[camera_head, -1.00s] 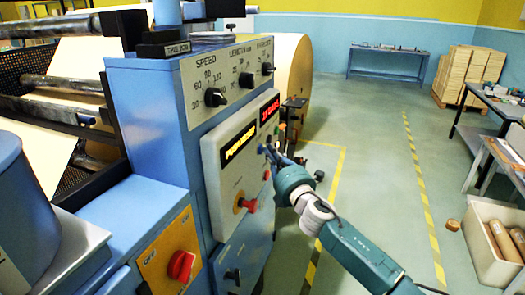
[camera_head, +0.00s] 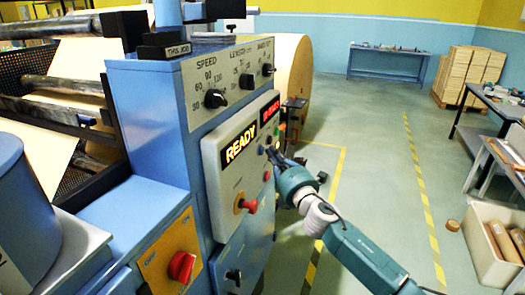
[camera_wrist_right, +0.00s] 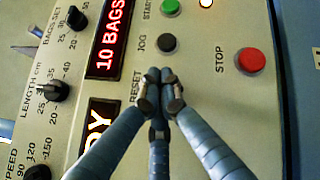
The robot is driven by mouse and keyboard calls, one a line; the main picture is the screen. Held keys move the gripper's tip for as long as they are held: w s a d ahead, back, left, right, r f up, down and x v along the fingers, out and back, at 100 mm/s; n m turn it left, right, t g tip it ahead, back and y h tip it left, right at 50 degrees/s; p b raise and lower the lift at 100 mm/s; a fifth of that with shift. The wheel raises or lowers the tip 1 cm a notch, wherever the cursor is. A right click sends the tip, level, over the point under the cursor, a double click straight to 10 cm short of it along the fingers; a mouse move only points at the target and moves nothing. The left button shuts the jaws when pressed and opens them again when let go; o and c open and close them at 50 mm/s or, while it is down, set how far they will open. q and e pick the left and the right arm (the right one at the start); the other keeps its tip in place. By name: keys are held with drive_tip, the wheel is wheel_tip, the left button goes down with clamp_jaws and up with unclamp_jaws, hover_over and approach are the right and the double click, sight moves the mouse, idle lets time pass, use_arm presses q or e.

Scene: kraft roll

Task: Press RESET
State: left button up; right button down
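The control panel (camera_head: 212,165) stands on the blue machine, and its left display (camera_head: 240,145) reads "READY". In the wrist view the word RESET (camera_wrist_right: 136,88) is printed on the panel just left of my fingertips. The RESET button is hidden behind the fingers there. My right gripper (camera_head: 269,151) has its fingers drawn together, tips at the panel just below the displays; it also shows in the wrist view (camera_wrist_right: 159,90). I cannot tell whether the tips touch the button. I see nothing held. My left gripper is not in view.
Near the fingertips are a black JOG button (camera_wrist_right: 167,43), a green START button (camera_wrist_right: 169,7) and a red STOP button (camera_wrist_right: 250,61). A red knob (camera_head: 250,206) and a red rotary switch (camera_head: 181,266) sit lower.

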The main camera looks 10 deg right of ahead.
drive_tip(key=shift+s+d, duration=0.1)
drive_tip(key=shift+d, duration=0.1)
drive_tip(key=shift+s+d+p, duration=0.15)
drive_tip(key=shift+s+d, duration=0.6)
drive_tip(key=shift+d, duration=0.3)
drive_tip(key=shift+s+d+p, duration=0.15)
drive_tip(key=shift+s+d, duration=0.55)
drive_tip(key=shift+d, duration=0.3)
